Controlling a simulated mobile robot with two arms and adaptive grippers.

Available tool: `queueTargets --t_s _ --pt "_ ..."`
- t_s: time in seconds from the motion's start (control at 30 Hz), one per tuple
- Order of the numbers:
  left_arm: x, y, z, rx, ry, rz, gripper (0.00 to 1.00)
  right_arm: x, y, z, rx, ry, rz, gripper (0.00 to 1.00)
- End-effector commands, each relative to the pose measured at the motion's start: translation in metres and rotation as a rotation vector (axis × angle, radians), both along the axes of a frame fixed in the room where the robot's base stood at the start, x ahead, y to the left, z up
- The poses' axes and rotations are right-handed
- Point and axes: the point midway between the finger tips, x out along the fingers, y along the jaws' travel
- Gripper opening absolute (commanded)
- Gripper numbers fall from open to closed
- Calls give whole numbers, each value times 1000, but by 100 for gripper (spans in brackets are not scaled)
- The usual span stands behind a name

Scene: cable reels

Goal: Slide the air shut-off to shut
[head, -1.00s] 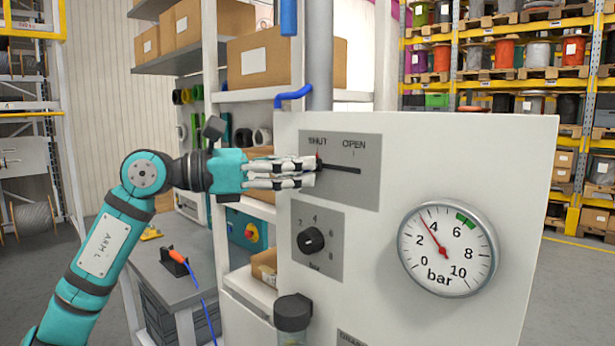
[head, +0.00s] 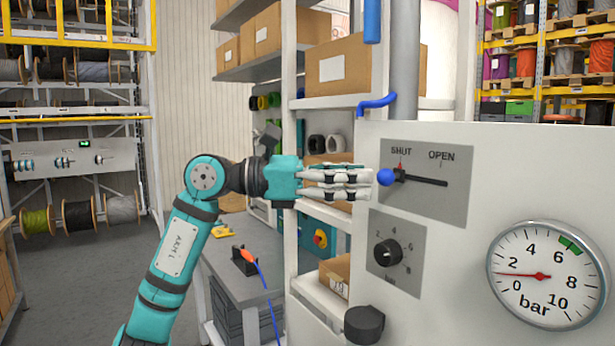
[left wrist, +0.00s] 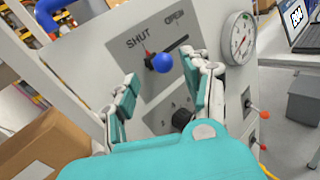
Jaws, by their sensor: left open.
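The air shut-off is a slider with a blue ball knob (head: 385,177) on a grey plate (head: 452,205) marked SHUT and OPEN. The knob stands at the SHUT end of its dark slot, by the red mark. It also shows in the left wrist view, as a blue ball (left wrist: 163,63). My left gripper (head: 368,183) is open just left of the knob in the head view. In the left wrist view its fingers (left wrist: 163,92) are spread wide, with the knob beyond them and nothing held. My right gripper is not in view.
A black rotary knob (head: 387,252) sits below the slider plate. Shelves with cardboard boxes (head: 345,68) stand behind my arm. A grey bench (head: 235,275) is below it.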

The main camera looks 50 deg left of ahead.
Motion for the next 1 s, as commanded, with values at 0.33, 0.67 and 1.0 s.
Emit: queueTargets --t_s 0.33,0.67,1.0 --pt "-53 43 0 -4 -2 2 49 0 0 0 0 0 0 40" --pt "-66 53 0 -2 0 2 49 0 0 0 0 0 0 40" --pt "-65 53 0 -1 -1 2 49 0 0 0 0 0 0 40"
